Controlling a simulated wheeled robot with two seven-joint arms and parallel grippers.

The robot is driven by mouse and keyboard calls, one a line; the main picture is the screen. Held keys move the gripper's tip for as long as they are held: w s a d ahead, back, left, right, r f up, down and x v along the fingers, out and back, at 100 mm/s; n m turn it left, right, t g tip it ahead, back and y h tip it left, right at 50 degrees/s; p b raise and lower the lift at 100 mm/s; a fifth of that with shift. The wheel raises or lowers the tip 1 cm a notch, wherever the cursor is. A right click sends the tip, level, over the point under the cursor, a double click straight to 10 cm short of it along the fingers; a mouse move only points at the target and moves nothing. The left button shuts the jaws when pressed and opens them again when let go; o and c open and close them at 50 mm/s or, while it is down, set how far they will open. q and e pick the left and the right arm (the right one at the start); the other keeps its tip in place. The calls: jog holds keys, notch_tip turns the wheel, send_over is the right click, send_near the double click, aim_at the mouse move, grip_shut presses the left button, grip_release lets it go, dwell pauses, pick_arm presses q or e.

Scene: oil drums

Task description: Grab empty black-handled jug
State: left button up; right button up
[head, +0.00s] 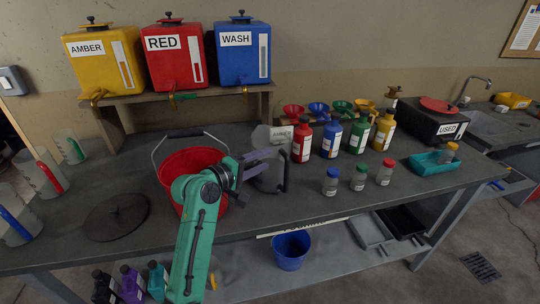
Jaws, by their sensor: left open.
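The black-handled jug (270,181) stands on the dark bench near the middle of the head view. It is greyish and clear, with its black handle (285,172) on the right side. It looks empty, though my gripper and arm hide part of it. My left gripper (262,164) is open at the jug's upper left, its purple-grey fingers pointing right toward the jug. I cannot tell whether the fingers touch it. My right gripper is not in view.
A red bucket (185,160) stands behind my green left arm. Several capped bottles, such as the red one (302,142), stand right of the jug. Small jars (331,183) are near the front edge. Jugs with green (69,148), red (45,177) and blue handles (17,222) stand at left.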

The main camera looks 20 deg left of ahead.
aim_at(282, 153)
pick_arm(q)
jog(key=x, duration=0.4)
jog(key=shift+s+d+p, duration=0.1)
jog(key=shift+d+p, duration=0.15)
jog(key=shift+p, duration=0.1)
jog(key=p+x, duration=0.2)
jog(key=x, duration=0.2)
jog(key=shift+w+d, duration=0.1)
jog(key=shift+w, duration=0.15)
jog(key=shift+w+f, duration=0.1)
jog(key=shift+f, duration=0.05)
jog(key=shift+d, duration=0.1)
grip_shut()
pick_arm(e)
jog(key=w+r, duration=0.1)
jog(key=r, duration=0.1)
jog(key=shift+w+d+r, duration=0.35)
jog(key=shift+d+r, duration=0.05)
pick_arm(q)
jog(key=shift+f, duration=0.1)
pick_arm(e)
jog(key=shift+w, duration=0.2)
pick_arm(q)
jog(key=shift+w, duration=0.1)
